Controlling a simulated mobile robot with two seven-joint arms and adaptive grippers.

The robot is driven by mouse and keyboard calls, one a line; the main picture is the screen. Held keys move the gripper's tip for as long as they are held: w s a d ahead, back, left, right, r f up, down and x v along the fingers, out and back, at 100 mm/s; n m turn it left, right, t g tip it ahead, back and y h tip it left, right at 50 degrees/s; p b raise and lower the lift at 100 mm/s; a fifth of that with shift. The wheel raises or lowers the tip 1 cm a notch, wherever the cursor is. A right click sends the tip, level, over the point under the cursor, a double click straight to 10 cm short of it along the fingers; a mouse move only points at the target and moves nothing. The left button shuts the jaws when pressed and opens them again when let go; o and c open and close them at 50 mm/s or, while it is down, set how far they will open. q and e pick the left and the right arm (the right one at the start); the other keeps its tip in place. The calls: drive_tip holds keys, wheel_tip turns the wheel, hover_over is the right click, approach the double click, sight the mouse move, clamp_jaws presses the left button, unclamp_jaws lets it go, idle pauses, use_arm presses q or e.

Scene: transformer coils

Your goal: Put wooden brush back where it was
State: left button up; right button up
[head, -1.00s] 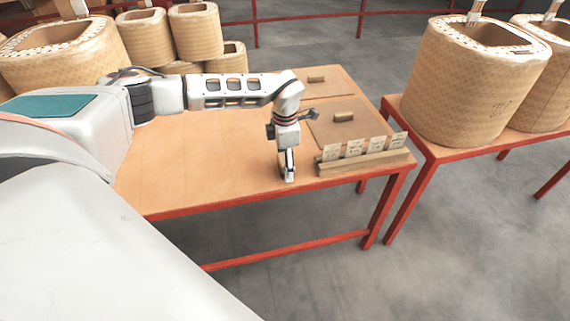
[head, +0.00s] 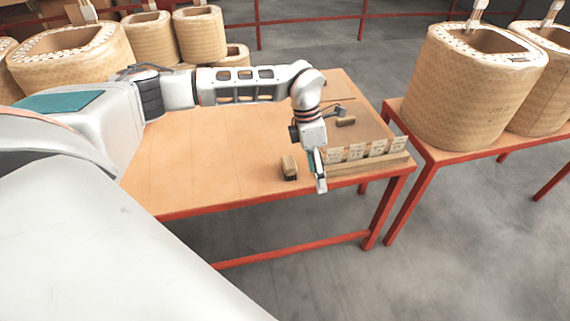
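The wooden brush (head: 289,167) stands on the table (head: 220,150) near its front edge, bristles down, with nothing holding it. My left gripper (head: 320,186) points down just to the right of the brush, apart from it, in front of the left end of the wooden card holder. Its fingers are seen nearly edge-on, so their opening is unclear. I see nothing held in it. My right gripper is out of view.
A wooden holder (head: 378,165) with several paper cards lies along the table's right front. Large coils stand on the right table (head: 455,155) and behind my arm. The table's left middle is clear.

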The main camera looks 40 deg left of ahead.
use_arm(q)
drive_tip(key=s+d+g+h, duration=0.1)
drive_tip(key=s+d+h, duration=0.35)
drive_tip(key=d, duration=0.55)
drive_tip(key=s+d+h, duration=0.3)
drive_tip(key=s+d, duration=0.2)
drive_tip(key=d, duration=0.5)
drive_tip(key=s+d+r+n+t+h, duration=0.1)
drive_tip(key=d+r+n+t+h, duration=0.4)
drive_tip(key=d+r+n+h, duration=0.4)
drive_tip(key=w+a+f+n+t+y, duration=0.3)
drive_tip(key=a+f+n+t+y, duration=0.8)
drive_tip(key=n, duration=1.1)
drive_tip(key=s+a+f+n+g+y, duration=0.3)
drive_tip(key=s+a+f+n+y, duration=0.3)
drive_tip(key=s+a+f+n, duration=0.3)
drive_tip(key=s+a+f, duration=0.4)
drive_tip(key=s+f, duration=0.1)
drive_tip(key=f, duration=0.2)
drive_tip(key=shift+g, duration=0.3)
